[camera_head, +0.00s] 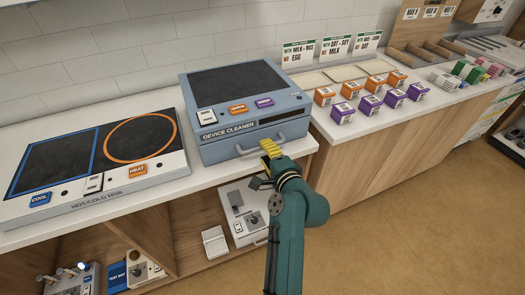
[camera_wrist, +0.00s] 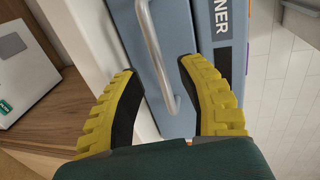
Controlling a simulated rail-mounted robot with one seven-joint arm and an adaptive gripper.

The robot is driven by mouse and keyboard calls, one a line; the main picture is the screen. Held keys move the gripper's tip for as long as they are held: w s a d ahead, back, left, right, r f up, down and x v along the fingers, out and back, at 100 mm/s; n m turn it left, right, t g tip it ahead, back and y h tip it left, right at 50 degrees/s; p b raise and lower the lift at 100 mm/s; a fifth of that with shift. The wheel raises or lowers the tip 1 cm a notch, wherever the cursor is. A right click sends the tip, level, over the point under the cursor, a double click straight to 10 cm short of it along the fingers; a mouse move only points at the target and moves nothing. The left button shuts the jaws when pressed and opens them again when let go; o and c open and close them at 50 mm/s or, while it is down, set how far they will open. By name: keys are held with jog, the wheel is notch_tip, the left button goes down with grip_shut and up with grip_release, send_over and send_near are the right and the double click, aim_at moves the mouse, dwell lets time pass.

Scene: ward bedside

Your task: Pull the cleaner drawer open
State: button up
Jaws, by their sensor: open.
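The device cleaner (camera_head: 222,128) is a blue-grey box with a dark top panel, standing on the white counter. Its drawer front carries a silver bar handle (camera_head: 262,145), and the drawer looks shut. The handle also shows in the wrist view (camera_wrist: 157,55), running down between the fingers. My gripper (camera_head: 269,149) is at the right part of the handle, its yellow fingers close to the drawer front. In the wrist view my gripper (camera_wrist: 155,95) is open, one finger on each side of the handle, with gaps on both sides. Whether a finger touches the handle cannot be told.
A hot-cold hob (camera_head: 95,200) stands left of the cleaner. Orange and purple boxes (camera_head: 343,113) stand in rows on the counter to the right. Below, an open shelf holds a white device (camera_head: 245,215). The floor (camera_head: 400,235) in front is clear.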

jog(key=shift+b+x, duration=0.35)
jog(key=shift+x, duration=1.2)
grip_shut()
